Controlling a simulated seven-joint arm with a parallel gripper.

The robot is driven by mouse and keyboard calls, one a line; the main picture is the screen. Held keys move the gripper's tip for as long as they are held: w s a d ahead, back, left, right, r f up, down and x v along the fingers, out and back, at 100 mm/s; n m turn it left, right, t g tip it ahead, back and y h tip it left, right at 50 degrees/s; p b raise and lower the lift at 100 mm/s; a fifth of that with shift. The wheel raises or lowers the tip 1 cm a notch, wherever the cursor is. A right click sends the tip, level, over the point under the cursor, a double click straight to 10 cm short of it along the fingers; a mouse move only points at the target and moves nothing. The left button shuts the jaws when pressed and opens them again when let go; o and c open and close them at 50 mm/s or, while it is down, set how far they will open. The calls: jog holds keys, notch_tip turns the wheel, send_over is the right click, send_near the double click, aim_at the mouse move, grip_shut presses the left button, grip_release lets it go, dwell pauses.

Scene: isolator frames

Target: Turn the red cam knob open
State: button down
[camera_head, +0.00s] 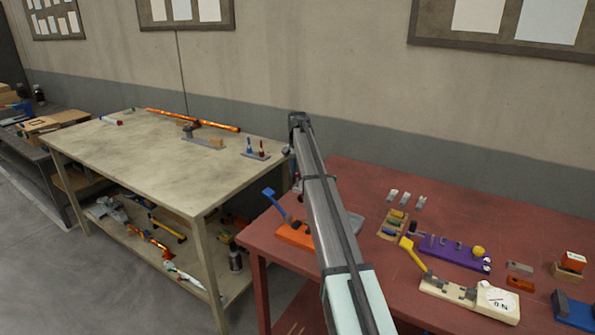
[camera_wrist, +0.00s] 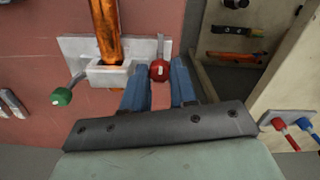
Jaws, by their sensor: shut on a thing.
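The red cam knob (camera_wrist: 159,70) sits at the right end of a pale grey fixture (camera_wrist: 78,46) in the wrist view. My gripper (camera_wrist: 160,84) has its two blue fingers on either side of the knob's near part, shut on it. A green ball knob (camera_wrist: 62,97) on a lever sticks out at the fixture's left. An orange bar (camera_wrist: 106,30) stands in the fixture's square socket. In the head view my arm covers most of this fixture, and the fingers and red knob cannot be made out clearly.
The red table (camera_head: 380,179) holds a purple fixture (camera_head: 455,253), a cream box with a yellow lever (camera_head: 497,302) and an orange clamp with a blue handle (camera_head: 295,235). A beige workbench (camera_head: 150,160) stands to the left, its top mostly clear.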

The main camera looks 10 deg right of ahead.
aim_at(297, 172)
dwell(0.3)
jog(key=c, duration=0.9)
grip_release()
notch_tip(297, 172, up, 14)
jog(key=shift+f, duration=0.1)
